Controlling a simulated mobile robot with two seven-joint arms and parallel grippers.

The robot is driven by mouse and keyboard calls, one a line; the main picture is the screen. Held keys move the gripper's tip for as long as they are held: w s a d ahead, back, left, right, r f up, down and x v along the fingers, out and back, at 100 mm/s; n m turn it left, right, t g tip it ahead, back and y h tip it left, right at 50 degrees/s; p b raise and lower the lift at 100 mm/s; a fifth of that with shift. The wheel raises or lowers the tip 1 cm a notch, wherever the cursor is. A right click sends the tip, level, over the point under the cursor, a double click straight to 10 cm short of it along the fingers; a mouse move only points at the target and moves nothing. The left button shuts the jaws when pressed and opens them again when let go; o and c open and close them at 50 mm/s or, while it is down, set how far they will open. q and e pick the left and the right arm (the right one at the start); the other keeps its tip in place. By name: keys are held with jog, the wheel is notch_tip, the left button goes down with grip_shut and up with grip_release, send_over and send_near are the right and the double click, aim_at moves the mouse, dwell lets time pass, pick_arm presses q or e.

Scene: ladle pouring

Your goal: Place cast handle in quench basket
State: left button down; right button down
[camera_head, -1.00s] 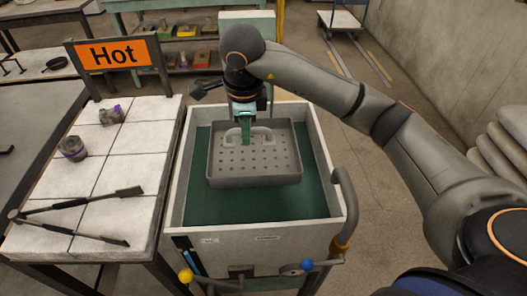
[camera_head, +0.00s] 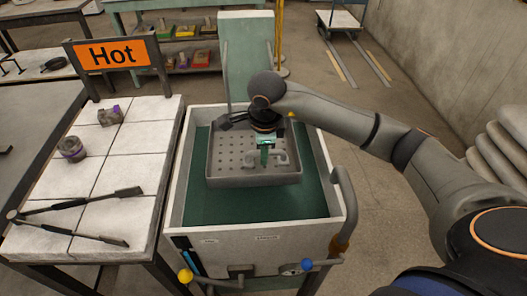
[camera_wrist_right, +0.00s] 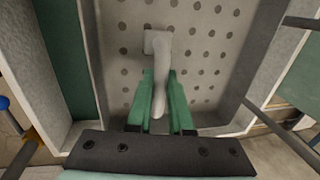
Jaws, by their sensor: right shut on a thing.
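The grey cast handle (camera_head: 279,159) is in my right gripper (camera_head: 265,157), over the near right part of the quench basket (camera_head: 225,181). In the right wrist view, the green fingers (camera_wrist_right: 161,103) are shut on the handle (camera_wrist_right: 163,62), one on each side. The perforated basket floor (camera_wrist_right: 207,50) is right behind the handle. I cannot tell whether the handle touches it. The basket is a grey tray with raised walls, inside the tank (camera_head: 198,213) with the green interior. My left gripper is not in view.
The white-tiled table (camera_head: 125,165) at left holds tongs (camera_head: 85,201), two small metal parts (camera_head: 72,148) and an orange "Hot" sign (camera_head: 112,53). The tank's rim (camera_head: 328,190) and the basket walls surround the handle. A pale green panel (camera_head: 246,45) stands behind the tank.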

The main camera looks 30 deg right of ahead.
jog(key=c, duration=0.8)
grip_release()
jog(key=shift+f, duration=0.1)
jog(key=r, duration=0.4)
jog(key=s+r, duration=0.1)
jog(key=r, duration=0.3)
jog(key=s+a+r+p, duration=0.1)
jog(key=r, duration=0.3)
jog(key=shift+s, duration=0.1)
